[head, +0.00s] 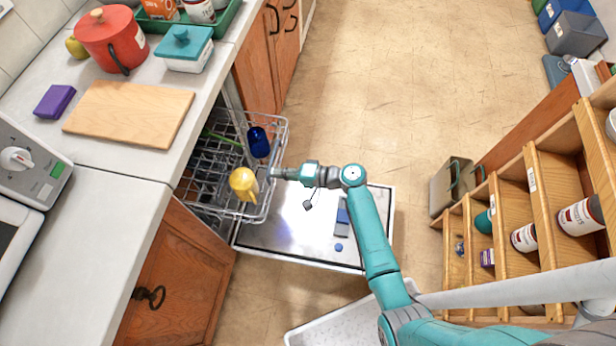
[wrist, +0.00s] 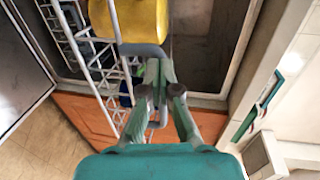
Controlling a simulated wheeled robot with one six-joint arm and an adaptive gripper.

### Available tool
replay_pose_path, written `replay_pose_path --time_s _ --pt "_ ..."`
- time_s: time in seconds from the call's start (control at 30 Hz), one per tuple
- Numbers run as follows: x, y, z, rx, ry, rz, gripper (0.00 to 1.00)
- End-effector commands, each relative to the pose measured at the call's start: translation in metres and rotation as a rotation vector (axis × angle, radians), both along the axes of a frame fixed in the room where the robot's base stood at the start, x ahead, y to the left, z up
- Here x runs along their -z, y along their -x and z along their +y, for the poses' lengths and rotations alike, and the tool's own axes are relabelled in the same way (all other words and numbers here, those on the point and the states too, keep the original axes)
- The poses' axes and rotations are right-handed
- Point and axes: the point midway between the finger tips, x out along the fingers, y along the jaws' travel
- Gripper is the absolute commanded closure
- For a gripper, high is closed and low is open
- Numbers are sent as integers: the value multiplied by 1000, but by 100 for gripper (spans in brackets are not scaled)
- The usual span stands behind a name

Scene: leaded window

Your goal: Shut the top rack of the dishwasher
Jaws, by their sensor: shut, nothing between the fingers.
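The dishwasher's door (head: 290,235) lies folded down and open. The top rack (head: 278,128), a white wire basket, is slid out past the counter edge; it also shows in the wrist view (wrist: 88,60). A yellow cup (head: 243,184) and a dark blue cup (head: 258,142) are in the rack. My gripper (head: 275,173) is shut and empty at the rack's outer front edge, close to the yellow cup. In the wrist view its fingers (wrist: 150,68) are together beside the wires, just below the yellow cup (wrist: 140,18). I cannot tell whether they touch the rack.
A grey-blue item (head: 342,216) lies on the open door. The counter above holds a cutting board (head: 130,113), a red pot (head: 108,40) and a teal-lidded dish (head: 184,48). A wooden shelf (head: 540,190) stands at right. The floor (head: 400,80) beyond the rack is clear.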

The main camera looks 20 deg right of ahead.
Motion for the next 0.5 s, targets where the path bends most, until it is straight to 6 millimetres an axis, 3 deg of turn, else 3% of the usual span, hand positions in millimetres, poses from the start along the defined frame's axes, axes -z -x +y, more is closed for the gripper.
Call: replay_pose_path --time_s 0.03,0.5 --pt "-1 -8 14 -6 1 -1 100" --pt "-1 -81 124 -4 1 -1 100"
